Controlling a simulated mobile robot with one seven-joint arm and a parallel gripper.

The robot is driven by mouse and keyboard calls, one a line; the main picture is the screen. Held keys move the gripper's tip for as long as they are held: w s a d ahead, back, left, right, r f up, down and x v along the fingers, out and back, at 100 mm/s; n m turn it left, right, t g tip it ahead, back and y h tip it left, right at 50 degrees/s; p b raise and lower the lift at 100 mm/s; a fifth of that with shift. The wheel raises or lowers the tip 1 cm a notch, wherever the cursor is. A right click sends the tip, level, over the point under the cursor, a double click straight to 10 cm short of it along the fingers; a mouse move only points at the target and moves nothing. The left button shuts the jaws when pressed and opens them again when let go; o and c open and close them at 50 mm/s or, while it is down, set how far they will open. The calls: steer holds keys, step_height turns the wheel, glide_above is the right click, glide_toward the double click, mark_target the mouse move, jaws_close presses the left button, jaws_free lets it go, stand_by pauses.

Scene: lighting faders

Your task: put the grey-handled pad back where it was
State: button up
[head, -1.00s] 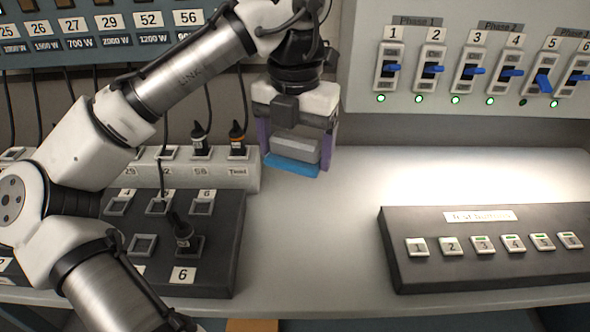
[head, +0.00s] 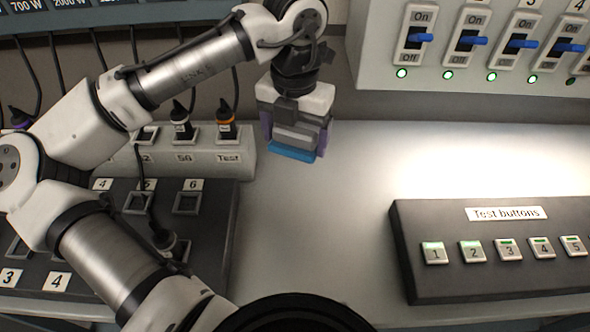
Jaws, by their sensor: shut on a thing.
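The pad has a grey handle (head: 296,136) on top and a flat blue base (head: 291,152). My gripper (head: 294,135) is shut on the grey handle, with purple fingers on either side. It holds the pad over the grey counter (head: 300,215), to the right of the socket strip. Whether the blue base touches the counter I cannot tell.
The socket strip (head: 208,158) with plugs stands at left, behind a dark socket box (head: 205,225) with a cable plugged in. A test button box (head: 480,285) is at right. A breaker panel (head: 375,70) with blue switches is at upper right. The counter between is clear.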

mark_target(295, 182)
step_height(295, 182, down, 10)
steer(key=shift+r, duration=0.1)
stand_by(0.4)
steer(key=o, duration=1)
steer(key=shift+f, duration=0.2)
steer(key=shift+c, duration=0.2)
steer(key=shift+r, duration=0.1)
step_height(295, 182, up, 12)
steer(key=shift+r, duration=0.1)
